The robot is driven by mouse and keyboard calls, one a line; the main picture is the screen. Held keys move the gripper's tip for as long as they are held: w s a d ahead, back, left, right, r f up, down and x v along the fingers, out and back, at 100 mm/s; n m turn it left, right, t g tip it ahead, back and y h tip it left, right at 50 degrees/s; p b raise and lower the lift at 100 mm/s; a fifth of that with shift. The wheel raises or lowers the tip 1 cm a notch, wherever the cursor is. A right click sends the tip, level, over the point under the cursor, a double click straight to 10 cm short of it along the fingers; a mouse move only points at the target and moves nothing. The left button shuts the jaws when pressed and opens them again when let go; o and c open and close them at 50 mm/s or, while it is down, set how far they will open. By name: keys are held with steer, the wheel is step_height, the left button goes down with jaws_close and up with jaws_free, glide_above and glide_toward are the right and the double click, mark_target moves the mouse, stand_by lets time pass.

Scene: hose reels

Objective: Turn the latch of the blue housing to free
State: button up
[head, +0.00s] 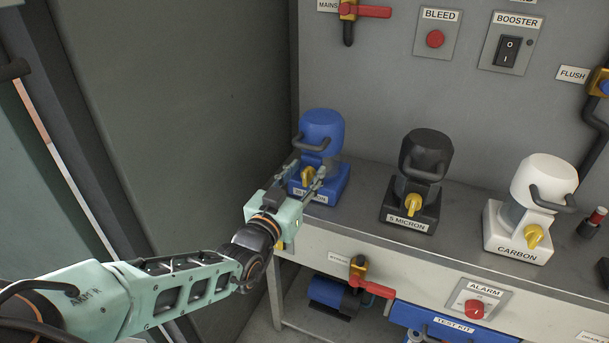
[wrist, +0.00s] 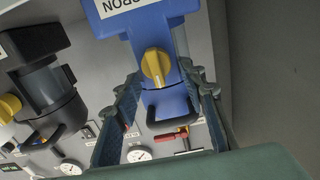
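The blue housing (head: 321,130) stands at the left end of the counter, with a dark handle on its front and a label on its base. Its yellow latch (head: 308,175) sits low on the front. In the wrist view the housing (wrist: 158,30) appears upside down, and the latch (wrist: 155,67) shows its grip ridge running roughly up and down the picture. My gripper (head: 307,170) is open in front of the housing. In the wrist view its fingers (wrist: 163,78) stand either side of the latch, with gaps visible. I cannot tell how far the tips are from it in depth.
A black housing (head: 427,160) and a white housing (head: 541,185), each with a yellow latch, stand to the right. A wall panel (head: 385,70) with switches is behind. A dark grey wall (head: 190,100) rises to the left. A red-handled valve (head: 368,285) is below the counter.

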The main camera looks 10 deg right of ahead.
jaws_close()
